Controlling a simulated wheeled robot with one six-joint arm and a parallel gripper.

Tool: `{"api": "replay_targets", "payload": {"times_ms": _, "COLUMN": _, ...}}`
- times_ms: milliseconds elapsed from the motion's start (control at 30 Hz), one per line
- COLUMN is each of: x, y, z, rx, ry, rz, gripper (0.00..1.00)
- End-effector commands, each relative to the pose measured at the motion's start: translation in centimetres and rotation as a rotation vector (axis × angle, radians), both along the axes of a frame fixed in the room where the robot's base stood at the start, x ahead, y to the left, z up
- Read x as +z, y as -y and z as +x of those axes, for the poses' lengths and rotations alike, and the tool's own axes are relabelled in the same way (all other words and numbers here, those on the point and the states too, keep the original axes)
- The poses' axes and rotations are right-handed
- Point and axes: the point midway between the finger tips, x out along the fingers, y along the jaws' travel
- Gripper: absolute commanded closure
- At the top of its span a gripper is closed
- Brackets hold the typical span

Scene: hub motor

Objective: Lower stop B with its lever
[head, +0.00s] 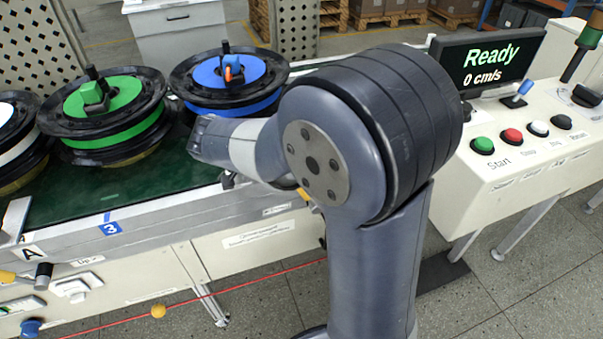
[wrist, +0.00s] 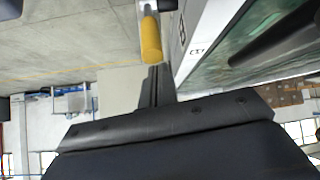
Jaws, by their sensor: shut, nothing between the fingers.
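A yellow cylindrical handle (wrist: 151,40), seemingly the stop B lever, shows in the wrist view beside the conveyor's edge. A small yellow piece (head: 303,194) shows at my arm's lower edge in the head view and may be the same handle. My gripper's fingers (wrist: 156,82) are shut and empty, with their tips just short of the handle in the picture; I cannot tell whether they touch. In the head view my arm hides the fingers and the stop B area. Stop A's label (head: 34,252) is at the left on the front rail.
The green conveyor belt (head: 150,196) carries reels, including a green-topped one (head: 104,95) and a blue-topped one (head: 229,75). A red cord (head: 255,277) runs below the rail. The button console (head: 525,165) stands right; its display (head: 488,65) reads Ready, 0 cm/s.

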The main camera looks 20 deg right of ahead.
Motion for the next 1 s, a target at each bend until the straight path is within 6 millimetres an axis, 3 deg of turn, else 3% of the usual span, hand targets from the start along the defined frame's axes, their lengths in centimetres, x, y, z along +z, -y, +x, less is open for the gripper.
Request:
{"api": "replay_targets", "payload": {"times_ms": 500, "x": 0.2, "y": 0.1, "z": 0.1, "rx": 0.001, "ry": 0.0, "rz": 0.001, "gripper": 1.0}}
{"api": "replay_targets", "payload": {"times_ms": 767, "x": 2.4, "y": 2.6, "z": 1.3, "rx": 0.001, "ry": 0.003, "rz": 0.003, "gripper": 1.0}}
{"api": "replay_targets", "payload": {"times_ms": 1000, "x": 5.4, "y": -1.6, "z": 1.0, "rx": 0.011, "ry": 0.001, "rz": 0.002, "gripper": 1.0}}
